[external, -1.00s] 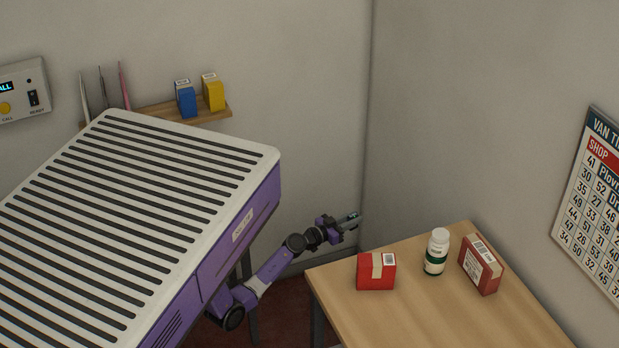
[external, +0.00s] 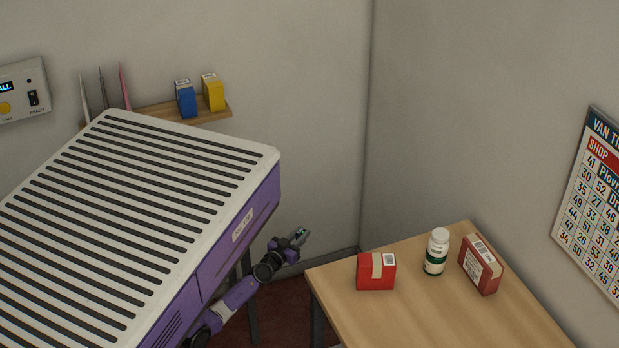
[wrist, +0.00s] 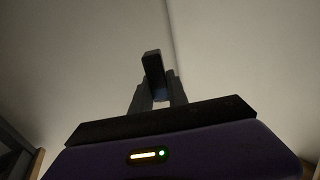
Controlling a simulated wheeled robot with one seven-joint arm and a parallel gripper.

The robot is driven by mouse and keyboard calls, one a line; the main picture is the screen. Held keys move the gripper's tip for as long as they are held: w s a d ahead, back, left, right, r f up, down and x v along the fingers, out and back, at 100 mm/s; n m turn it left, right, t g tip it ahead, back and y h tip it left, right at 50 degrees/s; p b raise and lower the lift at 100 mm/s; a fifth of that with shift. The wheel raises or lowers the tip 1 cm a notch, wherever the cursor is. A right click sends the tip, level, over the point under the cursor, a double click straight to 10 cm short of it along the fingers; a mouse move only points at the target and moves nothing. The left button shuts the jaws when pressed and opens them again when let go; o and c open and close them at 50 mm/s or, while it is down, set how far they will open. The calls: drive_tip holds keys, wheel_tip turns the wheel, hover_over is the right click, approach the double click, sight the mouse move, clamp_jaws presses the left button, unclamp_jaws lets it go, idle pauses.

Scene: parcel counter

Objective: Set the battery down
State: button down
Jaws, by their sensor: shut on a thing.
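My gripper (external: 300,236) is in the gap between the striped-top cabinet and the wooden table, clear of the tabletop. In the wrist view its jaws (wrist: 158,95) are shut on a small dark block, the battery (wrist: 152,68), which sticks up past the fingertips. In the external view the battery is only a tiny dark and teal patch at the jaws. Its lower part is hidden between the fingers.
A wall shelf (external: 160,112) holds blue and yellow boxes.

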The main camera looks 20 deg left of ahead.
drive_tip(key=s+a+f+n+y, duration=0.1)
drive_tip(key=s+a+n+y, duration=0.1)
drive_tip(key=s+a+y, duration=0.4)
wheel_tip(320, 180, up, 15)
drive_tip(key=w+a+h+p, duration=0.1)
drive_tip(key=a+h+p, duration=0.1)
drive_tip(key=p, duration=1.7)
drive_tip(key=s+f, duration=0.4)
drive_tip(key=f, duration=0.2)
drive_tip(key=shift+s+a, duration=0.2)
drive_tip(key=shift+r, duration=0.1)
